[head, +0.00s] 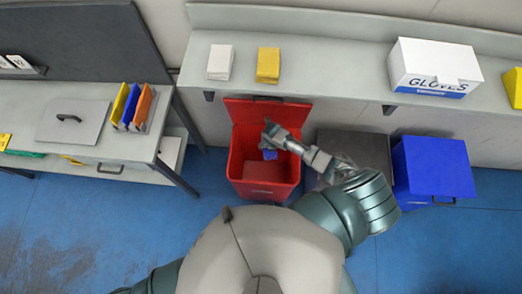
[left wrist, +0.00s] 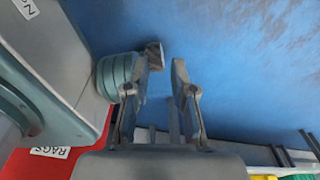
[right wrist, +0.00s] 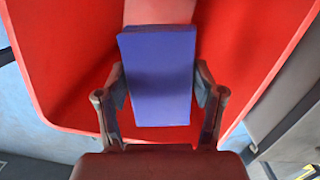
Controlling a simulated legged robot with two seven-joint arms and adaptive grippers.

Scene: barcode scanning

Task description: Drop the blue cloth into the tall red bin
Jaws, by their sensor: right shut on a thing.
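The tall red bin (head: 263,189) stands below the wall shelf with its lid open at the back. My right gripper (head: 268,143) is over the bin's mouth. It is shut on the folded blue cloth (head: 270,154). In the right wrist view the cloth (right wrist: 160,75) sits between the two fingers (right wrist: 160,108), with the red bin walls around it and below it. My left gripper (left wrist: 162,80) shows only in the left wrist view. Its fingers are apart with nothing between them, over the blue floor.
A blue bin (head: 433,170) and a dark grey bin (head: 355,150) stand right of the red bin. The shelf (head: 330,85) above holds white and yellow cloth stacks (head: 268,65) and a gloves box (head: 433,68). A grey side table (head: 90,140) stands left.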

